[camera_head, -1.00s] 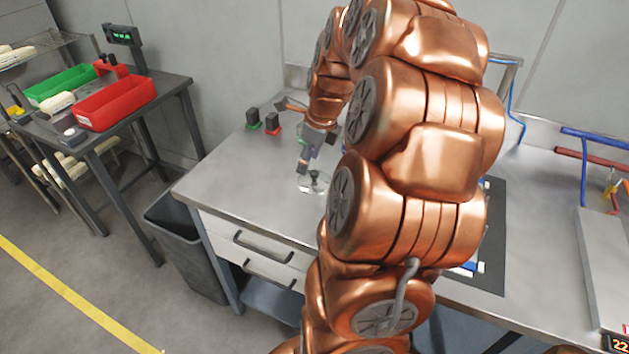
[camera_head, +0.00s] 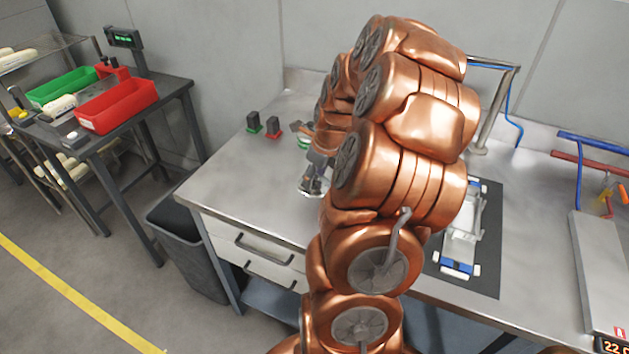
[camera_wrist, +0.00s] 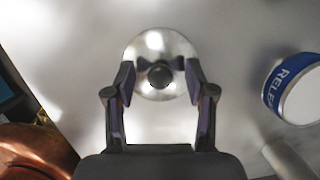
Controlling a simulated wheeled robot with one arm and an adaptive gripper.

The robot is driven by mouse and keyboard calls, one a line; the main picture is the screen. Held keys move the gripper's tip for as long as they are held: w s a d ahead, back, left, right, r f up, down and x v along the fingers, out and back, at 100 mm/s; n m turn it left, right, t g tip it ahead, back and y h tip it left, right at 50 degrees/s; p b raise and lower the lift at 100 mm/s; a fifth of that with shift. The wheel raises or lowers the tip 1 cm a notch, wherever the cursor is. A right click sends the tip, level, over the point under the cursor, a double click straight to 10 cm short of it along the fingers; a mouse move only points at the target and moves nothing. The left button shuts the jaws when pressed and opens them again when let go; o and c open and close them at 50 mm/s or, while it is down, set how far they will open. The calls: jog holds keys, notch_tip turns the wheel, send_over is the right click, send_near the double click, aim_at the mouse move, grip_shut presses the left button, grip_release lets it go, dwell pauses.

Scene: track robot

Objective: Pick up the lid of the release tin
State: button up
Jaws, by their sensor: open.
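The lid (camera_wrist: 158,45) is a shiny round metal disc with a dark knob (camera_wrist: 160,76) at its middle. It lies on the steel bench top. My gripper (camera_wrist: 160,84) is open, with one finger on each side of the knob in the wrist view; I cannot tell whether either touches it. In the head view my gripper (camera_head: 313,188) is low over the lid (camera_head: 303,190), which it partly covers. A tin with a blue band lettered "RELE" (camera_wrist: 278,84) stands to the right in the wrist view, cut by the picture edge.
Two small dark blocks, one on a green base (camera_head: 253,122) and one on a red base (camera_head: 274,128), stand at the bench's back left. A dark mat (camera_head: 490,262) with a white and blue frame lies right of my arm. The bench's front left is clear.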

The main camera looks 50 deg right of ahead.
jog(key=shift+w+f, duration=0.1)
jog(key=shift+f, duration=0.2)
grip_shut()
